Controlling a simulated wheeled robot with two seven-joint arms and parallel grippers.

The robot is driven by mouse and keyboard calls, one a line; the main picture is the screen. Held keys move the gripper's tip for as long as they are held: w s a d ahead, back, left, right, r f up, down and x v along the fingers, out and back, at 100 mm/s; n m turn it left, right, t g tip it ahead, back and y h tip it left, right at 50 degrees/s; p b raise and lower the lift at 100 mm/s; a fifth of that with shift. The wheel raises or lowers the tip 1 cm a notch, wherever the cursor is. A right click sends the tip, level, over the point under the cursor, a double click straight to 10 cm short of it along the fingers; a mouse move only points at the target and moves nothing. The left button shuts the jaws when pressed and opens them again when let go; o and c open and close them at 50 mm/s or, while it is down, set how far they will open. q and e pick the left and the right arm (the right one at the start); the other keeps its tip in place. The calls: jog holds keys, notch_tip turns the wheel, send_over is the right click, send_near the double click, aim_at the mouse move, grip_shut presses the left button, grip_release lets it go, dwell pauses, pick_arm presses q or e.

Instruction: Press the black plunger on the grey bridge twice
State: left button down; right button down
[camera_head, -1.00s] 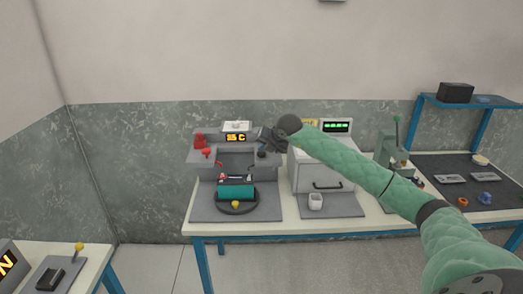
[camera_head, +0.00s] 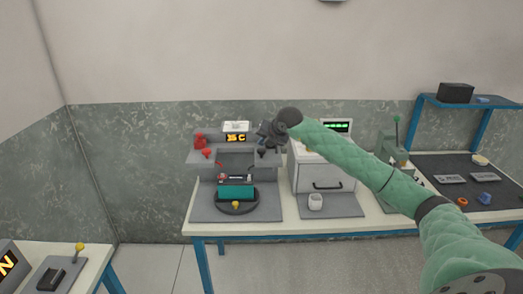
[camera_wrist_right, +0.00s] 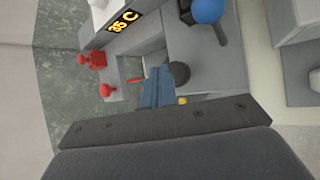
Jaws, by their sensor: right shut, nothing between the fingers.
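The grey bridge (camera_head: 222,157) stands at the back of the table. The black plunger (camera_head: 262,153) is at the right end of its top. My right gripper (camera_head: 264,142) is over the right end of the bridge, close above the plunger, fingers pointing down. Its blue fingers (camera_wrist_right: 158,75) are shut and empty. I cannot tell a small gap from contact, but they look apart from the plunger. My left gripper is not in view.
Red knobs (camera_head: 203,146) stand at the bridge's left end, near an orange display (camera_head: 236,138). A white box (camera_head: 322,170) stands close on the right. A blue ball (camera_wrist_right: 207,10) shows in the wrist view.

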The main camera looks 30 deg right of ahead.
aim_at(263, 151)
jog(key=shift+r, duration=0.1)
jog(key=shift+r+p, duration=0.35)
jog(key=shift+r, duration=2.1)
jog(key=shift+f, duration=0.1)
